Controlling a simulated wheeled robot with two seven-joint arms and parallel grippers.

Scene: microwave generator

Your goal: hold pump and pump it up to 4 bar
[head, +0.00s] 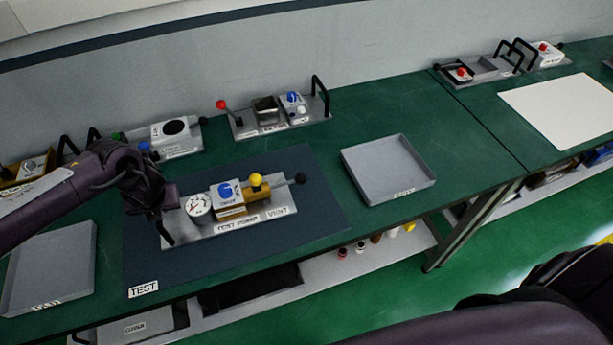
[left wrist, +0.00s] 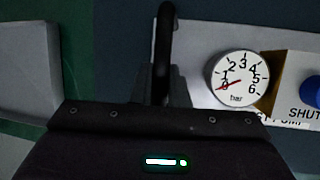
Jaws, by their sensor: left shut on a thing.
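The test pump (head: 245,218) sits on the dark blue TEST mat (head: 300,170). It has a grey base plate, a brass body, a blue knob (head: 227,193), a yellow knob (head: 256,180) and a rod with a black end at the right. Its round white gauge (head: 198,206) also shows in the left wrist view (left wrist: 238,78), with the red needle near 0 bar. My left gripper (head: 160,212) is at the pump's left end, shut on the black handle (left wrist: 165,50) there. My right gripper is not in view.
Empty grey trays stand at the left (head: 50,265) and right (head: 388,168) of the mat. Other devices with black handles, such as the one with a red lever (head: 270,115), stand along the wall. A white sheet (head: 565,108) lies on the right table.

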